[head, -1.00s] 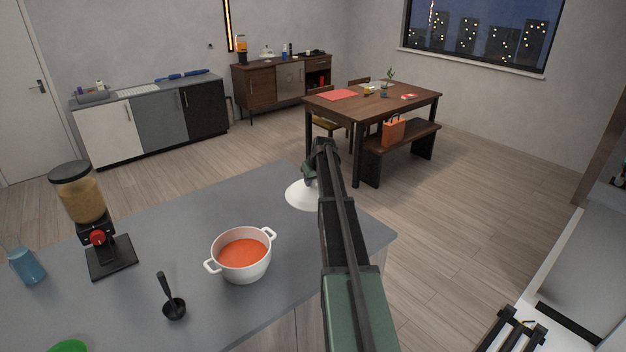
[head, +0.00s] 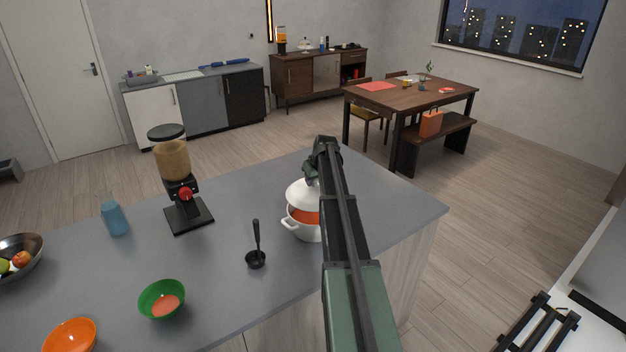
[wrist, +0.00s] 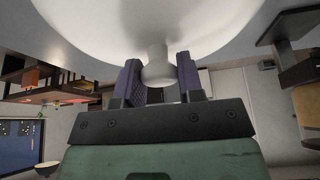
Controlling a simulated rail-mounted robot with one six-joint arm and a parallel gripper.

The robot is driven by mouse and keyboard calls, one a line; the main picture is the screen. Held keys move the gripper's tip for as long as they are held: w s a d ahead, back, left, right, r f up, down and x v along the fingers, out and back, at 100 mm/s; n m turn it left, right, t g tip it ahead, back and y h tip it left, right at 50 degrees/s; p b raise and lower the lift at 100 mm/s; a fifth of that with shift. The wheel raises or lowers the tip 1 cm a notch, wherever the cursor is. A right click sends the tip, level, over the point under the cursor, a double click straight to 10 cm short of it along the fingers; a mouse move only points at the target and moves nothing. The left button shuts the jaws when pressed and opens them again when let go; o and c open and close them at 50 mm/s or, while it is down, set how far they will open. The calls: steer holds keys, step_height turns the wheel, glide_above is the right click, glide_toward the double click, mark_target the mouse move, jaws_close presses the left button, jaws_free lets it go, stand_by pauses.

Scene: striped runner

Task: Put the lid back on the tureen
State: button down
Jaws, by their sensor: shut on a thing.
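The white tureen (head: 301,232) stands on the grey counter, partly hidden behind my arm. Orange-red soup shows inside it, and one handle shows at its left. The white lid (head: 299,196) appears over the back part of the tureen, with soup visible below its front edge. I cannot tell whether lid and rim touch. My gripper (head: 311,178) is above the lid, partly hidden by my arm. In the wrist view, the gripper (wrist: 160,82) is shut on the knob (wrist: 157,68) of the lid (wrist: 150,25), whose white underside or dome fills the top.
A black ladle (head: 256,258) rests left of the tureen. The counter's right end is clear.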

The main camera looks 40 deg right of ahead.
mark_target(315, 188)
steer(key=shift+a+f+b, duration=0.1)
steer(key=shift+f+b, duration=2.4)
steer(key=shift+f, duration=0.3)
steer(key=shift+f, duration=0.15)
steer(key=shift+c, duration=0.9)
jaws_free()
step_height(315, 188, up, 7)
steer(key=p, duration=0.7)
